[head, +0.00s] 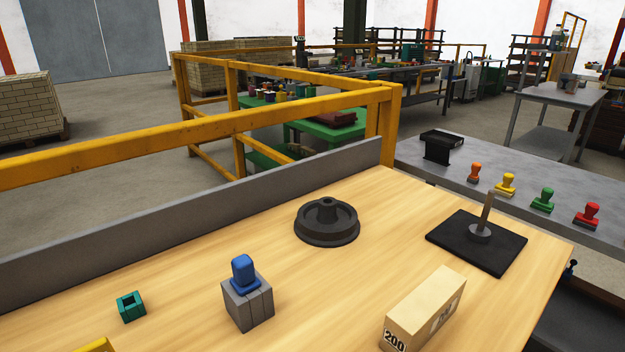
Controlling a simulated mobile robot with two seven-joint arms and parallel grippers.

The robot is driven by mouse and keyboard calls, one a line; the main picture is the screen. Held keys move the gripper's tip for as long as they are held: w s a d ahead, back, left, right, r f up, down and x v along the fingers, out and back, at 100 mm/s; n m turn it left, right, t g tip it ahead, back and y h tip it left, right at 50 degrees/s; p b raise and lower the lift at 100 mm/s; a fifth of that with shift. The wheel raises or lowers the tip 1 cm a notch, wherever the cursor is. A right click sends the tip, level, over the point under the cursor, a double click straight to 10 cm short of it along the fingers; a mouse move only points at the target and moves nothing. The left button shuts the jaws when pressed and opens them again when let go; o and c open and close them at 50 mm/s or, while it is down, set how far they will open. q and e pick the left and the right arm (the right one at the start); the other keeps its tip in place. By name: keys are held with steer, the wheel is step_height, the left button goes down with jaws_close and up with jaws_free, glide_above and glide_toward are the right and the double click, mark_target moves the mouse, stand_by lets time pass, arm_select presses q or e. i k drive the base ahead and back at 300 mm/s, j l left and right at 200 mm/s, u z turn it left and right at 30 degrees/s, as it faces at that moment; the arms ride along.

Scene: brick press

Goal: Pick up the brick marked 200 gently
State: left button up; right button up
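The brick marked 200 (422,305) is a tan block lying on the wooden table (200,270) at the lower right of the head view. The black number 200 is on its near end, and a dark marking is on its right side. The bottom edge of the picture comes close to or cuts its near end. Nothing touches the brick from above. Neither of my grippers shows in this view.
A grey ledge (200,225) borders the left.

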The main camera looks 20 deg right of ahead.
mark_target(408, 326)
steer(key=l+z, duration=0.2)
steer(key=z, duration=0.2)
steer(key=k+l+z, duration=0.1)
steer(key=l+z, duration=0.15)
steer(key=z, duration=0.15)
